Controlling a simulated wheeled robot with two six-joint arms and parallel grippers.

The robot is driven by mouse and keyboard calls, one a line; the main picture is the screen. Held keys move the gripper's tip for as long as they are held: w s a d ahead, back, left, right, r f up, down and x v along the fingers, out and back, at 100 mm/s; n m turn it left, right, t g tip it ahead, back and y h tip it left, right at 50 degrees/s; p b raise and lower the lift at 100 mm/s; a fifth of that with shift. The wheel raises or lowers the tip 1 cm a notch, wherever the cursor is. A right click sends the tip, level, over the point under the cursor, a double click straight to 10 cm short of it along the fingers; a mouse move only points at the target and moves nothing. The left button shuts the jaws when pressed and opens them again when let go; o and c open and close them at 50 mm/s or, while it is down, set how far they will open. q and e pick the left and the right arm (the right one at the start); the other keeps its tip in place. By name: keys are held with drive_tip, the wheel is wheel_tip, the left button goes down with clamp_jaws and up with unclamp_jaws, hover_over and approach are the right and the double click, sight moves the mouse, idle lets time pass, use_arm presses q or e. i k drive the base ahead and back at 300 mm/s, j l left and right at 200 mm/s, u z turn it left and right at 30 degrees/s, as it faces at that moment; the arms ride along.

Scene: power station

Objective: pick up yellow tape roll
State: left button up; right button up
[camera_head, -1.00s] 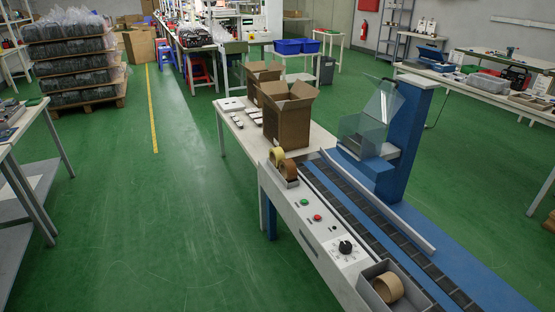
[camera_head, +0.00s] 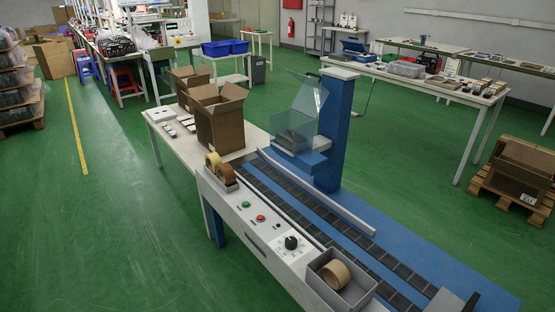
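A yellow tape roll (camera_head: 211,161) stands on edge in a small holder (camera_head: 229,187) at the far end of the conveyor machine's control panel. A brown tape roll (camera_head: 226,175) stands right beside it in the same holder and partly covers it. A larger tan tape roll (camera_head: 336,273) sits in a grey bin (camera_head: 352,292) at the near end of the panel. Neither of my grippers is in view.
The conveyor (camera_head: 318,225) runs beside the panel (camera_head: 262,222), with a blue post (camera_head: 334,130) and clear guard behind it. Open cardboard boxes (camera_head: 218,120) stand on the white table beyond the holder.

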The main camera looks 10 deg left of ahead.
sight(213, 161)
drive_tip(key=i+j+z, duration=0.2)
drive_tip(key=j+z, duration=0.2)
drive_tip(key=i+j+z, duration=0.1)
drive_tip(key=j+z, duration=0.25)
drive_tip(key=j, duration=0.25)
drive_tip(key=i+j+z, duration=0.1)
drive_tip(key=j+z, duration=0.3)
drive_tip(key=j, duration=0.15)
drive_tip(key=j+z, duration=0.35)
drive_tip(key=j, duration=0.15)
